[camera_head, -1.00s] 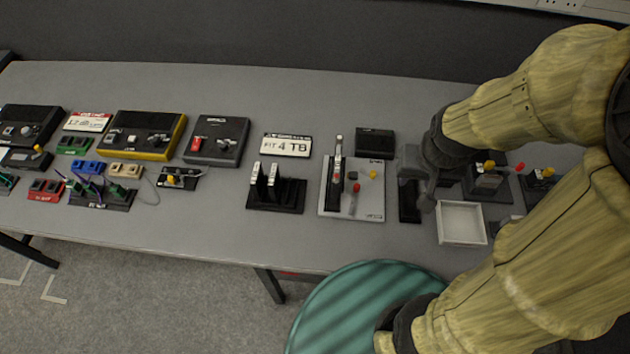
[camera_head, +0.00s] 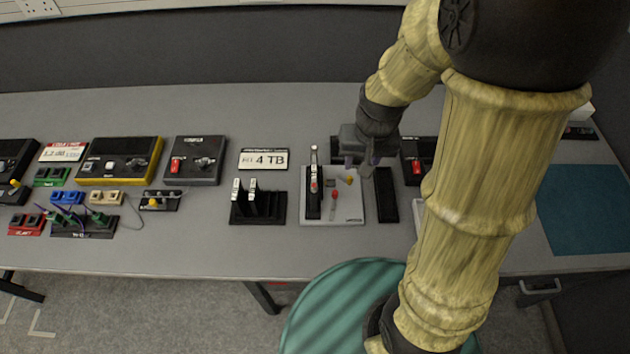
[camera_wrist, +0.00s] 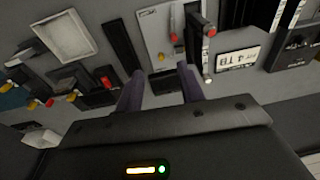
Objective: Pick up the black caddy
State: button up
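A small black box (camera_head: 336,148), which looks to be the black caddy, sits on the table behind the light grey plate (camera_head: 352,212). My gripper (camera_head: 358,166) is above it and hides most of it in the head view. In the wrist view, the black box (camera_wrist: 166,84) shows between the two spread fingers of my gripper (camera_wrist: 160,74). The gripper is open with nothing held. Whether the fingers are level with the box's sides or above them, I cannot tell.
The grey plate carries an upright lever and coloured knobs. A flat black strip (camera_head: 387,195) lies right of it. A black rack (camera_head: 270,212) with upright white-labelled pieces and a 4 TB sign (camera_head: 264,159) are left. A white tray (camera_wrist: 64,38) shows in the wrist view.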

jog(key=g+p, duration=0.2)
jog(key=p, duration=0.2)
send_over(314, 171)
jog(key=f, duration=0.2)
jog(key=shift+a, duration=0.15)
notch_tip(314, 171, down, 12)
jog(key=shift+f+p, duration=0.1)
jog(key=shift+p, duration=0.95)
jog(key=f+p, duration=0.1)
jog(key=f, duration=0.1)
jog(key=f+p, duration=0.1)
jog(key=f, duration=0.1)
jog(key=shift+s+d+f, duration=0.2)
jog(key=shift+f, duration=0.35)
